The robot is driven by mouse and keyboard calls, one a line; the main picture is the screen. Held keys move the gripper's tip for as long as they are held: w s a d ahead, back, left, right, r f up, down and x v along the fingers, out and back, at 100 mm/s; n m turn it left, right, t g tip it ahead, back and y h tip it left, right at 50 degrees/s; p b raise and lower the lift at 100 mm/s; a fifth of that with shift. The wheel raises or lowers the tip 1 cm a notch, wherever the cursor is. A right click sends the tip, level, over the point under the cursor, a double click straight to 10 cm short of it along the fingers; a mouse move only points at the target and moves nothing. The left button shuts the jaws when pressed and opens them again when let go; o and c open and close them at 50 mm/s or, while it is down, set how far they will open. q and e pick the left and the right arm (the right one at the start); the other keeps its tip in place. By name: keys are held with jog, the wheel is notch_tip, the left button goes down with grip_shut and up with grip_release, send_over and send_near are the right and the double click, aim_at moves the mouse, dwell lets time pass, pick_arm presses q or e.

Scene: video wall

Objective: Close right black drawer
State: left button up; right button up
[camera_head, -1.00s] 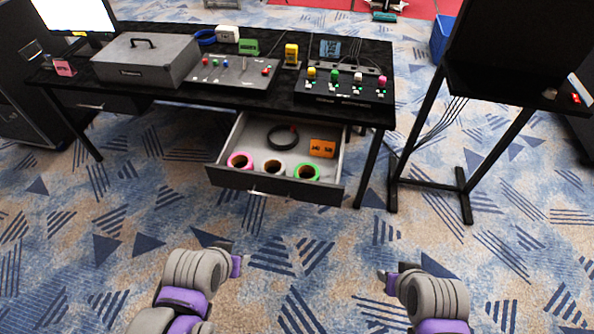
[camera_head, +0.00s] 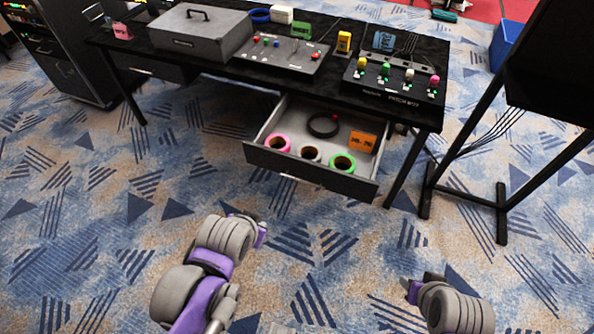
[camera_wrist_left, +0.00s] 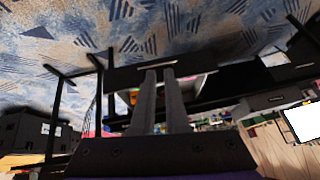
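The right black drawer (camera_head: 312,170) is pulled out from under the black table (camera_head: 215,72), its front facing me. It holds pink, white and green tape rolls, a dark ring and an orange box (camera_head: 362,142). My left gripper (camera_head: 262,232) is below and in front of the drawer in the head view, apart from it. In the left wrist view its two fingers (camera_wrist_left: 159,74) are close together, empty, and point towards the drawer front (camera_wrist_left: 155,66), whose picture is upside down. My right gripper (camera_head: 408,288) is lower right of the drawer; its fingers are too small to judge.
A dark screen on a stand (camera_head: 462,208) is right of the table. The tabletop bears a grey case (camera_head: 200,36) and button panels (camera_head: 392,83). Carpet between me and the drawer is clear.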

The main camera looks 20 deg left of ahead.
pick_arm(q)
jog(key=w+a+f+m+t+y+b, duration=0.1)
jog(key=w+a+m+b, duration=0.1)
jog(key=w, duration=0.1)
jog(key=w+a+f+m+t+y+b, duration=0.1)
jog(key=w+a+f+m+t+b, duration=0.1)
jog(key=w+a+m, duration=0.1)
jog(key=w+a+f+m+t+y+b, duration=0.1)
jog(key=w+a+f+m+b, duration=0.1)
jog(key=w+a+m, duration=0.1)
jog(key=shift+w+b, duration=0.3)
jog(key=shift+w, duration=0.45)
grip_shut()
jog(key=m+t+h+b, duration=0.65)
jog(key=m+b, duration=0.65)
jog(key=m, duration=1.4)
send_near(282, 156)
jog(key=shift+t+y, duration=0.55)
jog(key=w, duration=0.4)
jog(key=w+d+f, duration=0.1)
jog(key=w, duration=0.1)
jog(key=shift+w+d+b, duration=0.1)
jog(key=shift+b, duration=0.2)
jog(key=shift+w, duration=0.25)
pick_arm(e)
notch_tip(282, 156, down, 24)
jog(key=shift+s+f+g, duration=0.15)
jog(key=shift+s+g, duration=0.2)
jog(key=shift+g, duration=0.05)
